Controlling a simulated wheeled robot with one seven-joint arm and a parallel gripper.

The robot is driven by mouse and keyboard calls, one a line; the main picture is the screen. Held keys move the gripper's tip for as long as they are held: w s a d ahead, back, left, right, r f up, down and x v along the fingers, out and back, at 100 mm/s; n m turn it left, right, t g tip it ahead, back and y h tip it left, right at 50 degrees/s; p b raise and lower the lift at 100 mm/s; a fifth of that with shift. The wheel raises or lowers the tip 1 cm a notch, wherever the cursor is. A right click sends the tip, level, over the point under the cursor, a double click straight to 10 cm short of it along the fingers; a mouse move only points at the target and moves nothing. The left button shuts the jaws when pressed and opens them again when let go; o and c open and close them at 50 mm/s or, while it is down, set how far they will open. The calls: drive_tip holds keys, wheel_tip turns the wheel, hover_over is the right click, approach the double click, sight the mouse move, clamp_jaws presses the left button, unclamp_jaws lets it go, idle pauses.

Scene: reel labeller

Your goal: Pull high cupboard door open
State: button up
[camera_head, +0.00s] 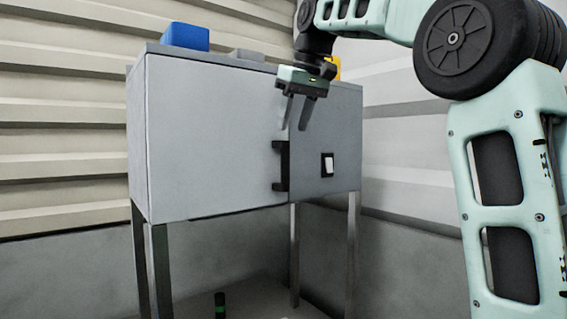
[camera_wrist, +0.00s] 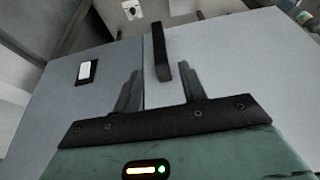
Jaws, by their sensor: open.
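The high cupboard (camera_head: 215,135) is a grey box on tall legs. Its wide left front panel is the door, which looks shut, with a black upright bar handle (camera_head: 281,166) near the door's right edge. The handle also shows in the wrist view (camera_wrist: 161,52), beyond the fingertips. My gripper (camera_head: 294,126) is open and empty, in front of the cupboard's upper part, above the handle in the head view. In the wrist view its two fingers (camera_wrist: 160,88) point toward the cupboard front, apart from each other, with the handle ahead between them. I see no contact with the handle.
A black-framed white switch (camera_head: 327,165) sits on the panel right of the handle. A blue box (camera_head: 185,36), a grey item (camera_head: 249,55) and a yellow item (camera_head: 334,68) rest on top. A dark cylinder (camera_head: 220,305) stands below. The space before the door looks clear.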

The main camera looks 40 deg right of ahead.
sight(287, 149)
drive_tip(key=p+x, duration=0.1)
drive_tip(key=x, duration=0.9)
drive_tip(key=shift+w+f, duration=0.15)
clamp_jaws()
